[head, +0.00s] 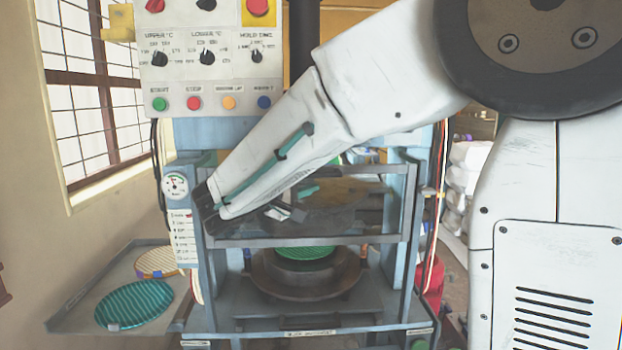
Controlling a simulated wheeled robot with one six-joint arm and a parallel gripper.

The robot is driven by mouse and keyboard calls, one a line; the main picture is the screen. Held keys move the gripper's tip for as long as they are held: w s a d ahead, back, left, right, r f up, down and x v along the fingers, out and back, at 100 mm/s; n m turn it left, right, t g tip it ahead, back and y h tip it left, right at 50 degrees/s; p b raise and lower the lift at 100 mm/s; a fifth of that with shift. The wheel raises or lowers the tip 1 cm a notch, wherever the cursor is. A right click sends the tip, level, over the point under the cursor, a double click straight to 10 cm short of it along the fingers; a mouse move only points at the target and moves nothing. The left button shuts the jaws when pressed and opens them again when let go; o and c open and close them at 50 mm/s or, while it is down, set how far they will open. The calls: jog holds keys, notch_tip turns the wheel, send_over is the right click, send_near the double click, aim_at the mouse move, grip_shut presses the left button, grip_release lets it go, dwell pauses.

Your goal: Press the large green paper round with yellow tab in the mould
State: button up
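A green ribbed round (305,253) sits on the lower mould (305,280) inside the press; its upper part is hidden behind a guard bar, and no yellow tab shows on it. My gripper (207,208) is at the left upright of the barred guard (310,241), in front of the press. Its fingers are dark and small here, and I cannot tell whether they touch or hold the guard. My forearm crosses in front of the upper mould area and hides much of it.
A control panel (205,50) with knobs, coloured buttons and a red stop button is above. A gauge (176,187) is left of the guard. A side tray (75,315) holds a large teal-green round (134,304) and a tan round (160,263). White sacks (468,180) are at right.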

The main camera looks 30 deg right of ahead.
jog(key=v, duration=0.7)
dwell(0.3)
jog(key=s+d+f+n+g+y, duration=0.1)
jog(key=s+d+f+g+y, duration=0.15)
jog(key=s+f, duration=0.25)
jog(key=s+d+f+g+y, duration=0.1)
jog(key=s+f+g+y, duration=0.25)
jog(key=s+f, duration=0.25)
jog(key=s+a+f+m+y, duration=0.1)
jog(key=s+m+y, duration=0.1)
jog(key=s+y, duration=0.3)
jog(key=s+a+f+m+t+y, duration=0.1)
jog(key=s+m+y, duration=0.2)
jog(key=s+y, duration=0.3)
jog(key=shift+s+f, duration=0.4)
jog(key=shift+s, duration=2.3)
